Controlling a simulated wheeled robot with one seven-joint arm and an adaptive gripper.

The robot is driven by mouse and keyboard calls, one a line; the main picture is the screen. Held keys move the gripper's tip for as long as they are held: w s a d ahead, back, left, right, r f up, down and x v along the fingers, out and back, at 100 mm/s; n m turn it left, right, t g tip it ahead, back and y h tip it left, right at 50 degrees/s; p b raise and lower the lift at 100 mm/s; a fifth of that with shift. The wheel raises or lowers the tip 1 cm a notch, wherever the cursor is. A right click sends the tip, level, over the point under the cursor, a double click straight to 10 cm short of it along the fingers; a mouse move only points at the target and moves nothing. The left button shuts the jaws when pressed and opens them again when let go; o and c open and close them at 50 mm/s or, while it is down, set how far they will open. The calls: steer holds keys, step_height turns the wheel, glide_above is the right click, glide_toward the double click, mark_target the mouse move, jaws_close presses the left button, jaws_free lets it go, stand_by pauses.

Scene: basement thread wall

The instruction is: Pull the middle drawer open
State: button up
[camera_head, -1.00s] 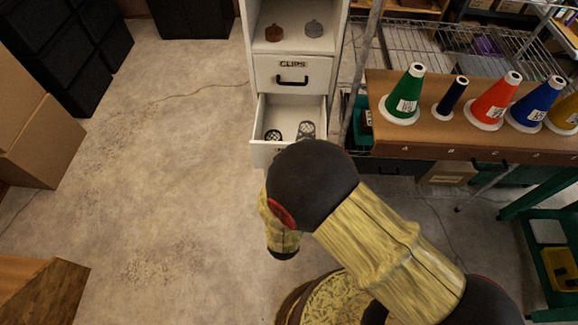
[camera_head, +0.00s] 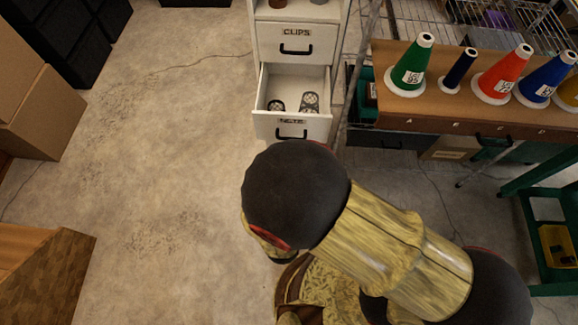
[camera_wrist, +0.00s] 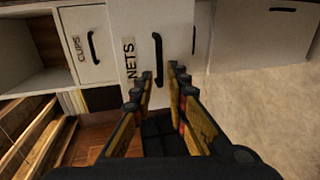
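The drawer labelled NETS (camera_head: 320,127) stands pulled out below the shut CLIPS drawer (camera_head: 312,45). It looks like the middle drawer, with another handle (camera_wrist: 193,40) past it in the wrist view. Two dark mesh-like items lie inside it. The fingers are apart and hold nothing. My arm hides the gripper in the head view.
A workbench (camera_head: 400,118) with green, dark blue, red and blue thread cones stands right of the cabinet. Cardboard boxes (camera_head: 45,115) and black crates (camera_head: 65,40) stand at the left. The floor (camera_head: 150,170) between them and the cabinet is clear.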

steer(key=shift+v, duration=1.55)
